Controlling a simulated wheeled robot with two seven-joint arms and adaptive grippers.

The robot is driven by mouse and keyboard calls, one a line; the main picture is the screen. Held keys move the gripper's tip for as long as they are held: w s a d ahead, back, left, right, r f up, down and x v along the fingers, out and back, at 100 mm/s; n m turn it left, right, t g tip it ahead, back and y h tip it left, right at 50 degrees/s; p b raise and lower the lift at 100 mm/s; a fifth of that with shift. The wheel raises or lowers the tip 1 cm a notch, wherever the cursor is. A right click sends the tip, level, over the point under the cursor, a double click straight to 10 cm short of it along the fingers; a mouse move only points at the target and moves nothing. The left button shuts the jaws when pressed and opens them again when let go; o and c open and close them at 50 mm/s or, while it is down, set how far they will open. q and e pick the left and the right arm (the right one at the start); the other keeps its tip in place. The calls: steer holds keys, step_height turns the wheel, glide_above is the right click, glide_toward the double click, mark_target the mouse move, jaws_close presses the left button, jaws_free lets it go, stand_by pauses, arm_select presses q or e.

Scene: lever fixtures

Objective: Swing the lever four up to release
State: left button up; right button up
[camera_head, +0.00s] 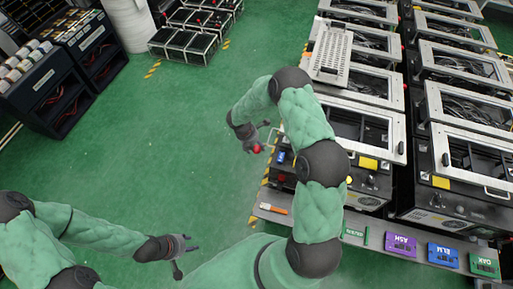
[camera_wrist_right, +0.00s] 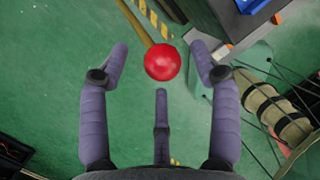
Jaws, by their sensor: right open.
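A red ball knob (camera_wrist_right: 162,62) on a brass-coloured rod (camera_wrist_right: 136,20) shows in the right wrist view. The knob also shows small in the head view (camera_head: 257,149), at the tip of my right gripper (camera_head: 256,139). In the wrist view my right gripper (camera_wrist_right: 160,72) is open, with its fingers spread on both sides of the knob. I see gaps between knob and fingers, and no grip on it. A blue block with a white mark (camera_head: 282,157) sits just right of the knob. My left gripper (camera_head: 184,256) is open and empty, low over the floor.
A bench edge (camera_head: 262,212) holds an orange-handled tool (camera_head: 273,208) and coloured name plates, such as ASH (camera_head: 399,245) and ELM (camera_head: 442,254). Racks of metal-framed boxes (camera_head: 376,130) fill the right. My right arm hides part of the bench.

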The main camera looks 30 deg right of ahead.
steer(key=v, duration=0.8)
steer(key=shift+r, duration=0.4)
steer(key=shift+a+f, duration=0.1)
steer(key=shift+a, duration=0.05)
steer(key=s+a+f+m+t+y+b, duration=0.1)
steer(key=s+a+f+m+y+b, duration=0.6)
steer(key=s+a+f+m, duration=1.3)
steer(key=s+m+b, duration=0.2)
steer(key=m, duration=0.4)
steer(key=shift+s+m, duration=0.2)
steer(key=shift+m, duration=0.1)
